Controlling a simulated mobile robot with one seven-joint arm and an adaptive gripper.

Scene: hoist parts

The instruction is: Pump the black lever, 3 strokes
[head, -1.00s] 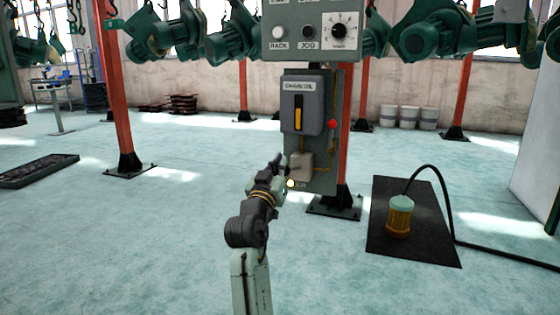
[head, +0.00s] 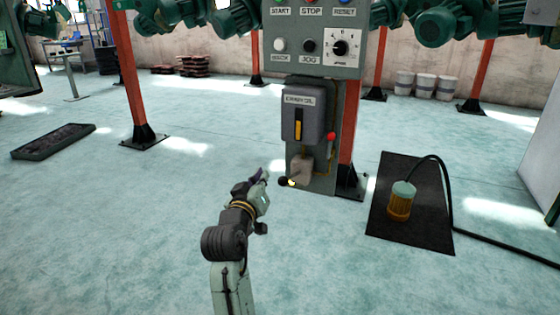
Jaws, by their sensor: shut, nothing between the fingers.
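The black lever's round knob (head: 284,182) shows low on the front of the grey post, just left of a small yellow spot. Its rod runs toward the beige pump block (head: 302,169) and is too small to follow clearly. My gripper (head: 264,174) is just left of the knob in the picture, with a small visible gap between them. It is shut and empty, fingers pointing up and right. Its depth relative to the knob is hard to judge.
Above the pump are a grey oil box (head: 303,122) with a yellow gauge, a red knob (head: 331,136) and a button panel (head: 312,45). A black mat (head: 420,228) with an amber lamp-like unit (head: 400,203) and cable lies right.

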